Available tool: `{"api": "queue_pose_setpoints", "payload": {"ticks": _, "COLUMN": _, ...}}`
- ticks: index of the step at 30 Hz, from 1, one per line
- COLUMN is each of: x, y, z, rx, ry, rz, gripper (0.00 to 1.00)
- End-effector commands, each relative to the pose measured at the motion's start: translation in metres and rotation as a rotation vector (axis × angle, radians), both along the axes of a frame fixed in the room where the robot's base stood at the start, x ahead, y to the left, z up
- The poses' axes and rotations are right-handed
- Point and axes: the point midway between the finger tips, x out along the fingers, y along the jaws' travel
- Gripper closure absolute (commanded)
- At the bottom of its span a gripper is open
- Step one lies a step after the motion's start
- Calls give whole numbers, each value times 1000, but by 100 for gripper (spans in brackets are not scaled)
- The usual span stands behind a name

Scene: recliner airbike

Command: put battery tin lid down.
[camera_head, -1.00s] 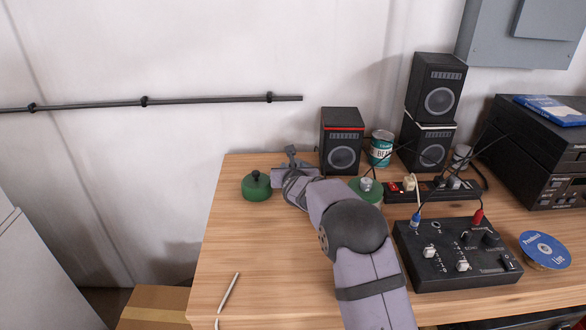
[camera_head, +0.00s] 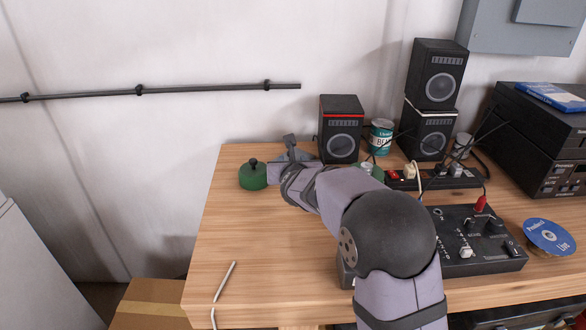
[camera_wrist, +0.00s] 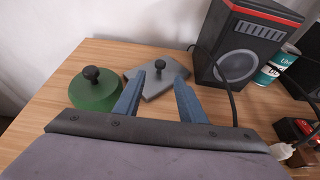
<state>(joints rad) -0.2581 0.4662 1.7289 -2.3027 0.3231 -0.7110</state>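A grey angular plate with a black knob (camera_wrist: 160,66) lies on the table in the wrist view. A round green tin-like piece with a black knob (camera_head: 253,175) stands to its left, also in the wrist view (camera_wrist: 95,92). I cannot tell for certain which is the battery tin lid. My gripper (camera_wrist: 158,85) is open, its blue-grey fingers apart with the grey plate's knob showing in the gap between their tips and nothing clamped. In the head view my gripper (camera_head: 290,152) is right of the green piece; my arm hides much around it.
Another green round piece with a silvery top (camera_head: 372,172) is partly hidden behind my arm. A speaker (camera_head: 341,130) stands close behind my gripper, with a food can (camera_head: 381,137) beside it. A power strip (camera_head: 440,178) and control box (camera_head: 480,240) are on the right.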

Motion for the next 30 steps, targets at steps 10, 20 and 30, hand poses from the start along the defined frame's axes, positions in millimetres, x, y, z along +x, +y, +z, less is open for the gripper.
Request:
{"api": "queue_pose_setpoints", "payload": {"ticks": 10, "x": -26, "y": 0, "z": 10, "rx": 0, "ry": 0, "rz": 0, "gripper": 63}}
{"api": "queue_pose_setpoints", "payload": {"ticks": 20, "x": -28, "y": 0, "z": 11, "rx": 0, "ry": 1, "rz": 0, "gripper": 63}}
{"api": "queue_pose_setpoints", "payload": {"ticks": 30, "x": -38, "y": 46, "z": 18, "rx": -46, "ry": -8, "rz": 80, "gripper": 63}}
